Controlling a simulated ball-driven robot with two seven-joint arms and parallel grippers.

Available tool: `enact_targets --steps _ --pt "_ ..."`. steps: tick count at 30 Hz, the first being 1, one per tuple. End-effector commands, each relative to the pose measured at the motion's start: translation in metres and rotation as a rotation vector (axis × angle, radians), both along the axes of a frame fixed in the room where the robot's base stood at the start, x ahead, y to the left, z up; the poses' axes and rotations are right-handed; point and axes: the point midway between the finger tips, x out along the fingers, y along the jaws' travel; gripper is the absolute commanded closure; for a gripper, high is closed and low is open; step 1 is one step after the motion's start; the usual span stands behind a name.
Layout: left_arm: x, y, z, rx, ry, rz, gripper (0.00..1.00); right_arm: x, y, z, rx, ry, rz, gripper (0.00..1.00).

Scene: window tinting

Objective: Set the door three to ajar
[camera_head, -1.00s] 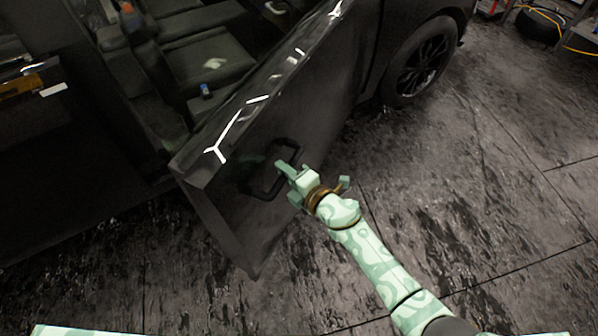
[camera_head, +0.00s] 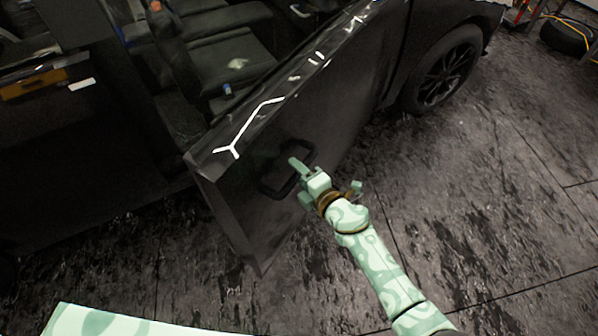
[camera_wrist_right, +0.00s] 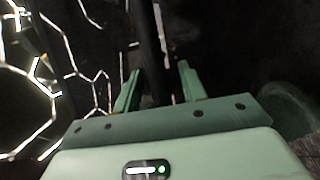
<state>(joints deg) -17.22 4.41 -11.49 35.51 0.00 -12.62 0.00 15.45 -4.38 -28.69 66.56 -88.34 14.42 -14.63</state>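The black car door (camera_head: 345,105) stands wide open, swung out from the dark car, with its lower corner near the floor. A black loop handle (camera_head: 274,187) is on its outer face near the free edge. My right gripper (camera_head: 299,170) is at this handle. In the right wrist view, the two green fingers (camera_wrist_right: 159,88) are apart, with a dark bar of the handle (camera_wrist_right: 151,45) between them. Whether both fingers touch the bar is unclear. My left gripper is not in view.
Car seats (camera_head: 225,55) show through the doorway. A wheel (camera_head: 442,75) is beyond the door's hinge side. The dark floor (camera_head: 480,200) is clear to the right. A tyre (camera_head: 562,35) and a yellow cable lie at the far upper right.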

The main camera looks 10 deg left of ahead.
Motion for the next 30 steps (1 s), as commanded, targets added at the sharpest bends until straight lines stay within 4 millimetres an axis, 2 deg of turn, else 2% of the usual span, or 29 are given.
enact_targets --steps 5,8,15,21,24,30 --pt "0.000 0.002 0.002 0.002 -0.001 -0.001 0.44 -0.002 -0.002 0.002 0.001 -0.001 0.000 0.59" --pt "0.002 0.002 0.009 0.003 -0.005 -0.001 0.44 -0.011 -0.010 0.006 0.000 -0.001 0.000 0.59" --pt "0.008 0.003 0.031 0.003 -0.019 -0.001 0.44 -0.056 -0.050 0.018 -0.002 -0.001 0.000 0.59" --pt "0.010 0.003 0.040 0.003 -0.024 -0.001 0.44 -0.094 -0.082 0.026 -0.001 0.000 0.001 0.59" --pt "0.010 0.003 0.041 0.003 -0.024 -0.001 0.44 -0.107 -0.094 0.028 -0.001 0.001 0.001 0.59" --pt "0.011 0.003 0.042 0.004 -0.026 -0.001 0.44 -0.119 -0.105 0.031 0.000 0.000 -0.001 0.59"
